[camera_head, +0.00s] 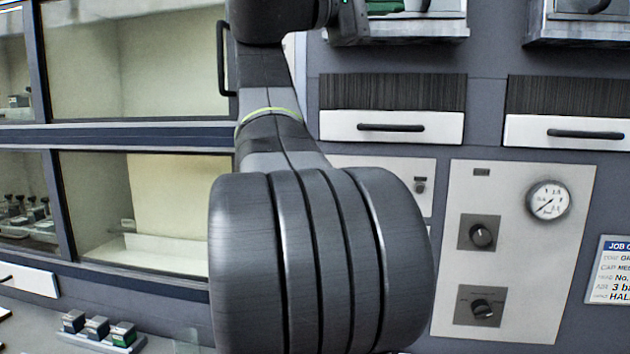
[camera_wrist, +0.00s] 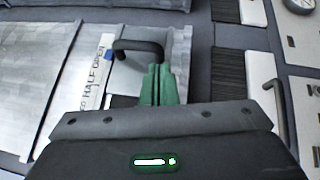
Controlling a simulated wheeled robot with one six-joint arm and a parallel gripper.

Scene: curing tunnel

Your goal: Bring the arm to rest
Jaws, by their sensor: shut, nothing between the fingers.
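My gripper (camera_wrist: 158,72) shows in the wrist view with its two green fingers together and nothing between them. Its fingertips appear close to a dark bar handle (camera_wrist: 122,45) on a pale metal panel (camera_wrist: 180,60). I cannot tell whether they touch it. In the head view my arm (camera_head: 320,265) fills the middle and reaches up to the top edge. The wrist part, with a small green light, is cut off there, and the fingertips are not clear.
Glazed cabinets (camera_head: 150,60) stand on the left. Drawers with dark handles (camera_head: 390,127) and a panel with knobs and a gauge (camera_head: 548,200) are on the right. A job card (camera_head: 612,272) hangs far right. Small boxes (camera_head: 97,327) sit on a tray at lower left.

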